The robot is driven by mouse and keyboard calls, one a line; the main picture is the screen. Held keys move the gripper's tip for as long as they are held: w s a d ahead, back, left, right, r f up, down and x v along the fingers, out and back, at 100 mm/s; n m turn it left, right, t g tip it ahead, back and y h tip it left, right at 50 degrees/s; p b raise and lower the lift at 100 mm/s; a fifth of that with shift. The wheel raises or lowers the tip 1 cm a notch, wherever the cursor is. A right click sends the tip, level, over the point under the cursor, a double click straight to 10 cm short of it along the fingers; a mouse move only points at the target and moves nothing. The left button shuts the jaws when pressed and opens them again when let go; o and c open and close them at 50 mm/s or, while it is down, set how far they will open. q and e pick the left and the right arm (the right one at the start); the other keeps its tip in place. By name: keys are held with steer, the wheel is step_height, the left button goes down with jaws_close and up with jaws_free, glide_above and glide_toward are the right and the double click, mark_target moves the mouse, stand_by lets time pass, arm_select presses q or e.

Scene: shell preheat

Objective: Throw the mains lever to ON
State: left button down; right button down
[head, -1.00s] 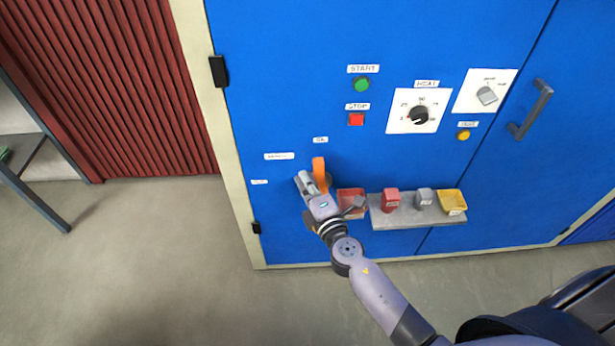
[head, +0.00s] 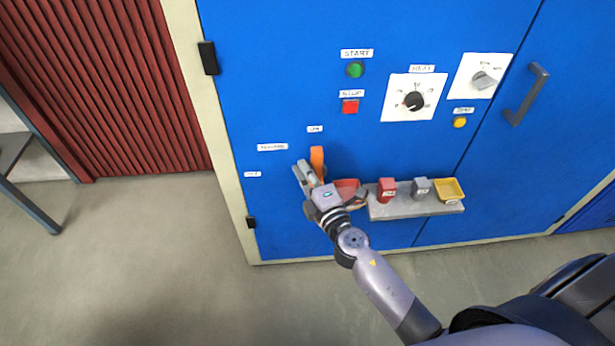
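The orange mains lever (head: 317,158) sits on the blue panel and points up, its tip just below the small ON label (head: 315,129). Its lower part is hidden by my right gripper. The MAINS label (head: 272,147) and the OFF label (head: 252,174) lie to the left of it. My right gripper (head: 330,181) is at the lever's lower end, its fingers spread, one left of the lever and one lower right. I cannot tell whether it touches the lever. My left gripper is not in view.
A grey shelf (head: 415,210) holds a red block (head: 387,187), a grey block (head: 421,186) and a yellow bin (head: 448,189). Green START (head: 355,70) and red STOP (head: 350,106) buttons are above. Open floor lies left.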

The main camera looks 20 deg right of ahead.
steer(key=s, duration=1.2)
steer(key=shift+d, duration=0.45)
steer(key=s+d+f+m+g+h+p, duration=0.1)
steer(key=s+d+f+m+g, duration=0.15)
steer(key=f, duration=0.75)
steer(key=s+d+f+m+g+h+p, duration=0.15)
steer(key=s+f+g, duration=0.25)
steer(key=f, duration=0.6)
steer(key=s+d+f+m+g, duration=0.2)
steer(key=s+f+m+g, duration=0.1)
steer(key=f, duration=0.7)
steer(key=s+f+m+g, duration=0.2)
steer(key=s+f, duration=0.3)
steer(key=s, duration=0.3)
steer(key=s+a+f+m+g+y+p, duration=0.1)
steer(key=s+f+m+g, duration=0.2)
steer(key=s, duration=0.6)
steer(key=s+a+f+m+g+p, duration=0.1)
steer(key=s+f+m+g, duration=0.1)
steer(key=s+f+m, duration=0.2)
steer(key=s+f, duration=0.3)
steer(key=s, duration=0.2)
steer(key=shift+f+g, duration=0.25)
steer(key=shift+g, duration=0.1)
steer(key=shift+a, duration=0.1)
